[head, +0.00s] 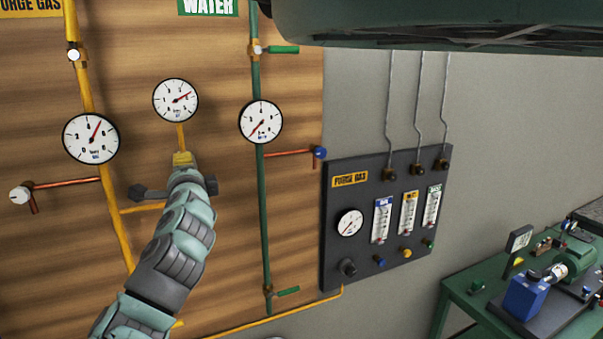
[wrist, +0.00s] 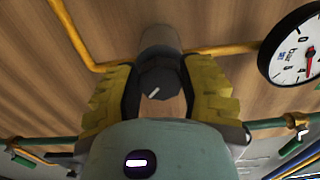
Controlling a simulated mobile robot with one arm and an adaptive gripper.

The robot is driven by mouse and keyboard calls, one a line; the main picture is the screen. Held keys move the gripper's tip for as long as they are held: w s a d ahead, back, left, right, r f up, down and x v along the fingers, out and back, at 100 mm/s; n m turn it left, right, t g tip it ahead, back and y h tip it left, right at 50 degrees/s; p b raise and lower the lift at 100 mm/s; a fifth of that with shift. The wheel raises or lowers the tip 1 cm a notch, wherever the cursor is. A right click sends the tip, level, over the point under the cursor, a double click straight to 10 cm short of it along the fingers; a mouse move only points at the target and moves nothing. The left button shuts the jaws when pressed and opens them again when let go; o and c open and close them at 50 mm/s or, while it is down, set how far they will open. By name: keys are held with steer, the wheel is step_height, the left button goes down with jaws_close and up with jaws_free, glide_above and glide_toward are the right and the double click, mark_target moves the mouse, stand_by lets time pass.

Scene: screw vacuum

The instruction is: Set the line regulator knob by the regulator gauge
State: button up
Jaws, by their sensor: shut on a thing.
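The line regulator knob (wrist: 157,82) is dark, with a white pointer mark slanting up to the right in the wrist view. It sits on the end of a grey cylindrical body. My gripper (wrist: 158,77) is shut on it, with yellow-padded fingers on both sides. In the head view my gripper (head: 182,160) is at the yellow pipe below the regulator gauge (head: 175,100), and my arm hides the knob. This round white gauge has a red needle pointing right and slightly up. The gauge also shows in the wrist view (wrist: 292,48), partly cut off.
Another gauge (head: 91,138) hangs left on the yellow pipe, and a third gauge (head: 261,121) right on the green pipe. A dark purge gas panel (head: 385,265) and a green bench (head: 470,295) stand further right.

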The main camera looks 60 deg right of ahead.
steer(key=shift+f+m, duration=0.1)
steer(key=shift+m, duration=0.5)
steer(key=o, duration=1.2)
steer(key=shift+m, duration=0.3)
steer(key=shift+s, duration=0.1)
steer(key=shift+v, duration=5.85)
